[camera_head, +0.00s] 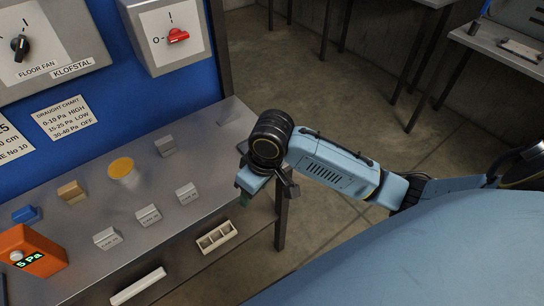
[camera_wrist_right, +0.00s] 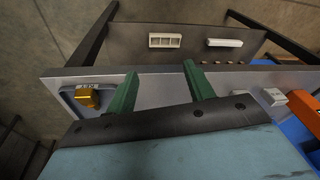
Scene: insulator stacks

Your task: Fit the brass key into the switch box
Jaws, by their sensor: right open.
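A brass-coloured piece (camera_wrist_right: 87,97), which looks like the key, sits on a grey tray (camera_wrist_right: 68,106) at the bench end in the right wrist view. In the head view my right arm hides it. My right gripper (camera_head: 246,196) is over the bench's right end. Its green fingers (camera_wrist_right: 161,88) are apart with nothing between them, and the brass piece lies left of them in the wrist view. A grey switch box with a red handle (camera_head: 177,37) is on the blue panel. Another box with a black knob (camera_head: 20,46) is labelled floor fan. My left gripper is not in view.
On the metal bench (camera_head: 75,261) stand an orange meter (camera_head: 32,250) reading 5 Pa, a yellow-topped cup (camera_head: 122,170), a tan block (camera_head: 72,190), a blue piece (camera_head: 27,214) and several grey labelled blocks (camera_head: 148,215). A white divided tray (camera_head: 216,237) is on the lower shelf.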

